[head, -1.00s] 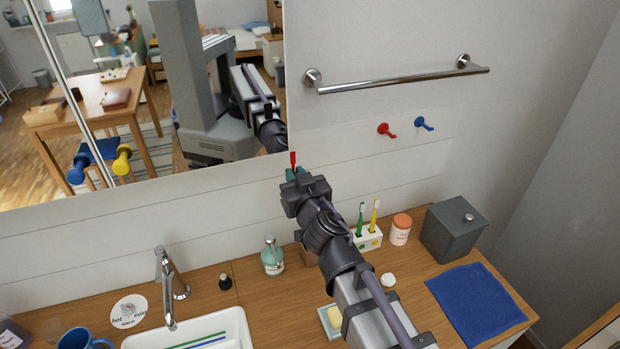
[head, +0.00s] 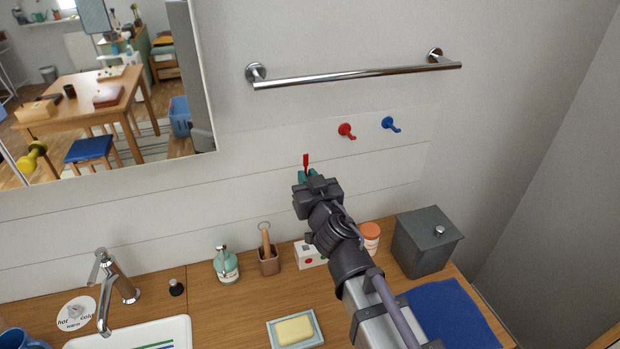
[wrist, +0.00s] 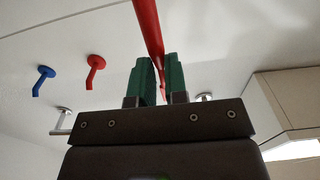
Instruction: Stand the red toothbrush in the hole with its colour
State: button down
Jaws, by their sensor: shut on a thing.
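My gripper (head: 306,174) is raised in front of the white wall, its green fingers shut on the red toothbrush (head: 306,161). In the wrist view the red toothbrush (wrist: 148,28) runs up between the two green finger pads (wrist: 157,80). The white toothbrush holder (head: 304,249) stands on the counter below my gripper, partly covered by my arm. A red dot shows on its front. Its other holes and the brushes standing in it are hidden behind my arm.
A brown cup with a wooden-handled brush (head: 268,263) and a soap bottle (head: 227,268) stand left of the holder. An orange-lidded jar (head: 371,231) and grey bin (head: 424,245) are right. A soap dish (head: 317,338) lies in front. Wall hooks (head: 346,131) and a towel rail (head: 350,75) are above.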

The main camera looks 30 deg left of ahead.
notch_tip(320, 180, down, 6)
jog(key=b, duration=0.4)
jog(key=shift+f+b, duration=0.2)
jog(key=shift+b, duration=0.15)
jog(key=shift+s, duration=0.15)
notch_tip(320, 180, down, 6)
jog(key=b, duration=0.5)
jog(key=shift+r+b, duration=0.1)
jog(key=shift+b, duration=0.3)
jog(key=shift+f+b, duration=3)
jog(key=c, duration=1.1)
grip_release()
